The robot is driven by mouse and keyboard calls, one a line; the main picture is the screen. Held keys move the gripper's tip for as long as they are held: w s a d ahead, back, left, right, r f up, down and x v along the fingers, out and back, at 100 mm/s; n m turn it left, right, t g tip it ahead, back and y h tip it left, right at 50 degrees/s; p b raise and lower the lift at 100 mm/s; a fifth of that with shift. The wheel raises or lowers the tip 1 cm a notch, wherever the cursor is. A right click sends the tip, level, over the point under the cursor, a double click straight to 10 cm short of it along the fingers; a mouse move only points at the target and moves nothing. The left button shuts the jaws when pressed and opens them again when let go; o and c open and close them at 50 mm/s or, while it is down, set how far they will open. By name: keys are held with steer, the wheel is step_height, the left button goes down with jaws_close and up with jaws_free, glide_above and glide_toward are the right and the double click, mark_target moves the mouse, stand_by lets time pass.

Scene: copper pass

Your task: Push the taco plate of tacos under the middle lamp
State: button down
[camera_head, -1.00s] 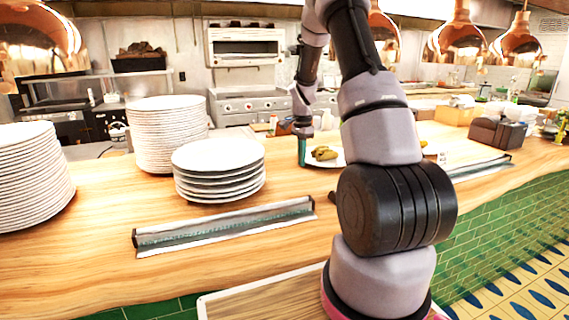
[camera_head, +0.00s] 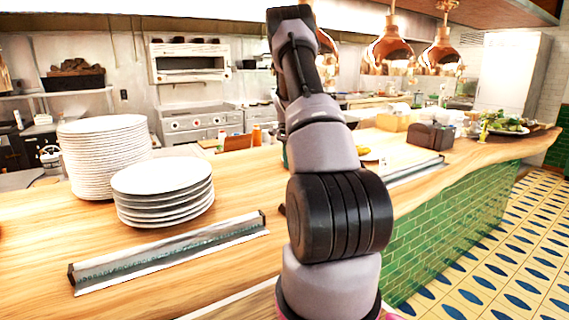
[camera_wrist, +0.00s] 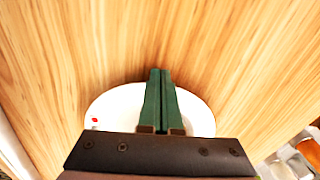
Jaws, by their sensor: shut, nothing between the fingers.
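My gripper shows in the wrist view (camera_wrist: 160,74) with its two green fingers shut together and nothing between them. They are over a white plate (camera_wrist: 105,108), with their tips by its far rim. I cannot tell whether they touch it. A small red bit lies on the plate's left side; my gripper's body covers much of the rest. Copper lamps hang at the back: one (camera_head: 390,52) right of my arm, another (camera_head: 440,56) further right, and one partly behind my arm (camera_head: 326,50).
A short stack of white plates (camera_head: 163,190) and a taller stack (camera_head: 102,150) stand left on the wooden counter (camera_head: 235,185). A ticket rail (camera_head: 170,252) lies in front. Yellow food (camera_head: 363,150) shows right of my arm, near a dark box (camera_head: 430,136).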

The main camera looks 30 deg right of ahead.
mark_target(228, 190)
steer(key=s+a, duration=0.1)
steer(key=a, duration=0.8)
steer(key=s+a, duration=0.2)
steer(key=a, duration=0.7)
steer(key=s+a, duration=0.2)
steer(key=a, duration=0.6)
steer(key=shift+s+a, duration=0.2)
steer(key=shift+a, duration=0.2)
step_height(228, 190, up, 12)
steer(key=s, duration=0.1)
steer(key=shift+a+n, duration=0.3)
steer(key=shift+a, duration=0.15)
steer(key=shift+s, duration=0.1)
steer(key=s+a+r+n+t+y, duration=0.1)
steer(key=s+r+n+t, duration=0.1)
steer(key=s+r, duration=0.35)
steer(key=s+a+r+n+t, duration=0.1)
steer(key=s+r+n, duration=0.2)
steer(key=s+r, duration=0.3)
steer(key=s+a+r+n+t, duration=0.1)
steer(key=s+r+n+t, duration=0.1)
steer(key=s, duration=0.5)
steer(key=s+a+r+n+t+y, duration=0.1)
steer(key=s+a+r+n+t, duration=0.1)
steer(key=s, duration=0.6)
steer(key=shift+s+r+n, duration=0.3)
steer(key=shift+r+n, duration=0.5)
steer(key=shift+n, duration=0.3)
